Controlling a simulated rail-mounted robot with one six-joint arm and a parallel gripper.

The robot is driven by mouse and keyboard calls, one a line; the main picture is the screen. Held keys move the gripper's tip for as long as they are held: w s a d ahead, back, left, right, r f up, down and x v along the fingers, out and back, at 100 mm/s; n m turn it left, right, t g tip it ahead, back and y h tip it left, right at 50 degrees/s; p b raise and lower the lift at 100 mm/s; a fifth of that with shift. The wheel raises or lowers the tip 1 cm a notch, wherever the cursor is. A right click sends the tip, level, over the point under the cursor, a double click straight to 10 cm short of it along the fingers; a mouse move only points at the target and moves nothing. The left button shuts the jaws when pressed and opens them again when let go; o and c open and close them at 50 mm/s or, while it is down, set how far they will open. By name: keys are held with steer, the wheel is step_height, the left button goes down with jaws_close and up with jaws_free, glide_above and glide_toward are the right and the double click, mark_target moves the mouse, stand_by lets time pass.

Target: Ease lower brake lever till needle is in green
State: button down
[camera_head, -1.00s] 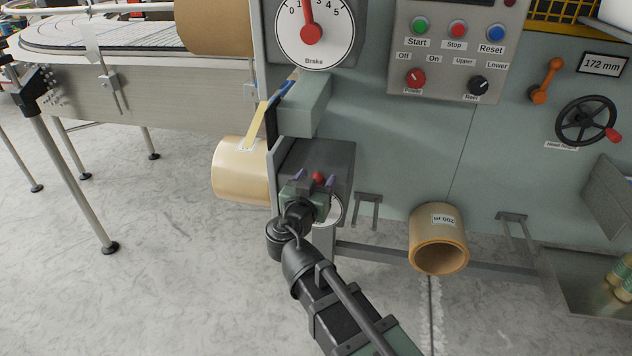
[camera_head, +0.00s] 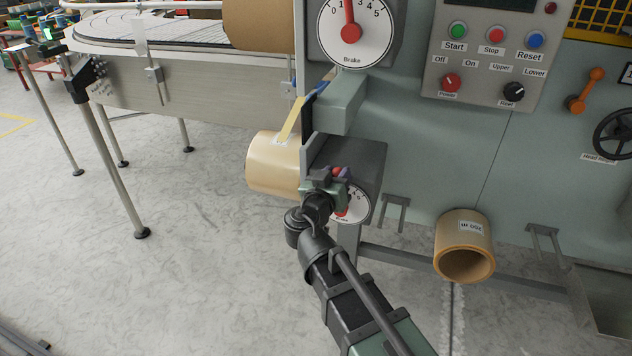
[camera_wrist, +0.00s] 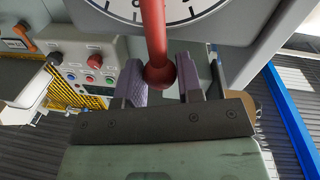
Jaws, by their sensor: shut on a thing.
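The lower brake dial (camera_head: 356,207) is a white round face under a dark box, partly covered by my gripper. Its numbers at the right edge show; a bit of red shows beside my gripper, but the needle reading and any green band cannot be made out. My gripper (camera_head: 330,176) is at the lower brake lever, in front of the box. In the wrist view, my gripper (camera_wrist: 162,83) has its purple fingers shut around the red ball knob of the lower brake lever (camera_wrist: 154,35). The lever rod crosses the dial face (camera_wrist: 185,12), mostly out of frame.
An upper brake dial (camera_head: 357,32) with a red needle hangs above. A tan tape roll (camera_head: 272,163) is left of the box, a cardboard core (camera_head: 464,247) at lower right. The control panel (camera_head: 487,50) is up right. Open floor lies left.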

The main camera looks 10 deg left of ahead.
steer(key=c, duration=0.8)
jaws_free()
steer(key=shift+s, duration=0.1)
steer(key=v, duration=1)
steer(key=shift+s, duration=0.35)
